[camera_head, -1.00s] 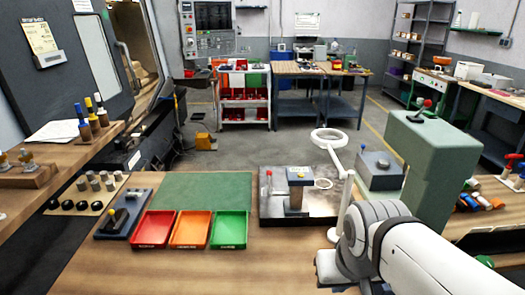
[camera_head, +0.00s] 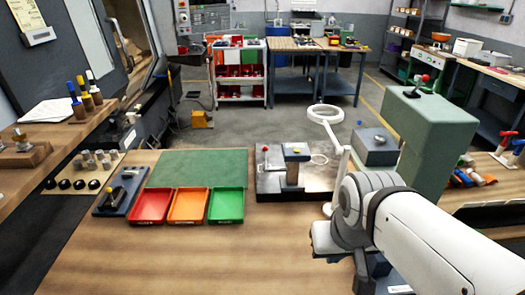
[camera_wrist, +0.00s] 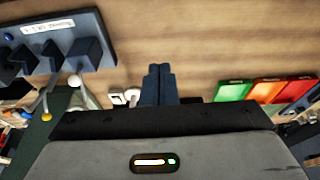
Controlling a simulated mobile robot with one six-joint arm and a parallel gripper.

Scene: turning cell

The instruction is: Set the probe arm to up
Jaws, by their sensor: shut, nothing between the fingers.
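No part is clearly marked as the probe arm, so I cannot tell which it is. One lever (camera_head: 425,80) with a red ball stands tilted on the green column (camera_head: 418,145) at right. A dark base plate (camera_head: 105,204) with a small lever lies on the bench at left. In the wrist view, a thin rod with a yellow tip (camera_wrist: 46,117) runs from a pale ball (camera_wrist: 75,80) at left. My gripper (camera_wrist: 159,70) is shut and empty above bare wood, apart from these levers. My arm hides the gripper in the head view.
Red (camera_head: 150,206), orange (camera_head: 188,206) and green (camera_head: 227,205) trays sit left of my arm. A metal plate fixture (camera_head: 275,190) and a white ring on a stand (camera_head: 325,113) are beyond it. A labelled blue block (camera_wrist: 85,55) is in the wrist view.

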